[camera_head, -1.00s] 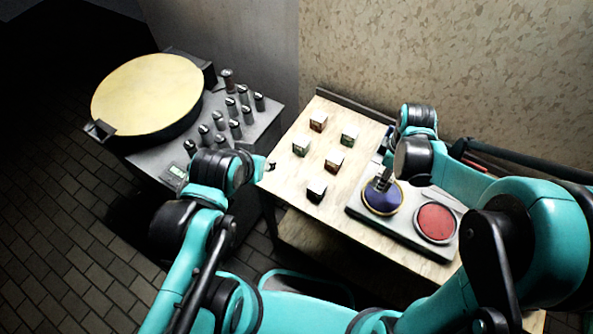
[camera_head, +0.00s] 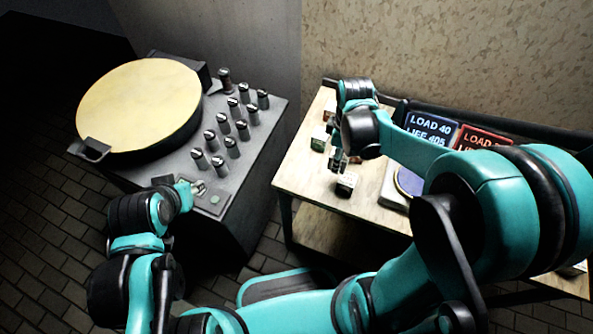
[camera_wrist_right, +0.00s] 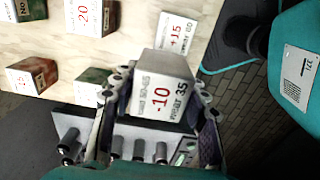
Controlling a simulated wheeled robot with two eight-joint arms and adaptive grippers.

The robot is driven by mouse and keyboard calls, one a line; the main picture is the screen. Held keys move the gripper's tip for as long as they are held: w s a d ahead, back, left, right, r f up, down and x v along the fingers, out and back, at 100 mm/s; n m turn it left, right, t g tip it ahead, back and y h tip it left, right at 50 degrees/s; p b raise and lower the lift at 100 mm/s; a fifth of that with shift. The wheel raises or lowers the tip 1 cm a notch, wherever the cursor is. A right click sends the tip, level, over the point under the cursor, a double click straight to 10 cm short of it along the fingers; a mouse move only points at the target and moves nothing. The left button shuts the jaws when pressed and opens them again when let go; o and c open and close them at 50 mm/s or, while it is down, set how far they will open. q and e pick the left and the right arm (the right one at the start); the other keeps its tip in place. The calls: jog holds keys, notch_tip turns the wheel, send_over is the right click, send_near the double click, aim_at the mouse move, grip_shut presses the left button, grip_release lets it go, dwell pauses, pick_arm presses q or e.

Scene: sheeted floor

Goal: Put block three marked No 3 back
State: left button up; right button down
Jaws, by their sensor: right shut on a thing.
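My right gripper (camera_wrist_right: 160,110) is shut on a pale block (camera_wrist_right: 163,85) marked "-10" and "35" in the right wrist view. In the head view my right gripper (camera_head: 340,163) points down over the wooden table (camera_head: 300,180), with a block (camera_head: 346,185) at its fingertips. I cannot read a No 3 on any block. Other marked blocks stand on the table, one dark green (camera_head: 319,142) and one farther back (camera_head: 329,115); my right arm hides others. My left gripper (camera_head: 197,188) is over the grey machine's front panel, and its jaws are too small to judge.
The grey machine (camera_head: 255,135) on the left carries a round yellow disc (camera_head: 140,105) and several upright metal cylinders (camera_head: 223,124). A blue disc pad (camera_head: 408,181) lies partly behind my right arm. A blue LOAD 40 display (camera_head: 431,129) and a red display (camera_head: 482,140) stand behind.

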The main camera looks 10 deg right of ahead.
jog(key=b, duration=0.3)
send_over(306, 174)
notch_tip(306, 174, down, 6)
jog(key=shift+r, duration=0.25)
notch_tip(306, 174, down, 4)
jog(key=shift+f+b, duration=0.1)
jog(key=shift+b, duration=0.85)
jog(key=c, duration=1.2)
grip_release()
jog(key=shift+f, duration=0.1)
jog(key=o, duration=0.4)
jog(key=shift+r, duration=0.2)
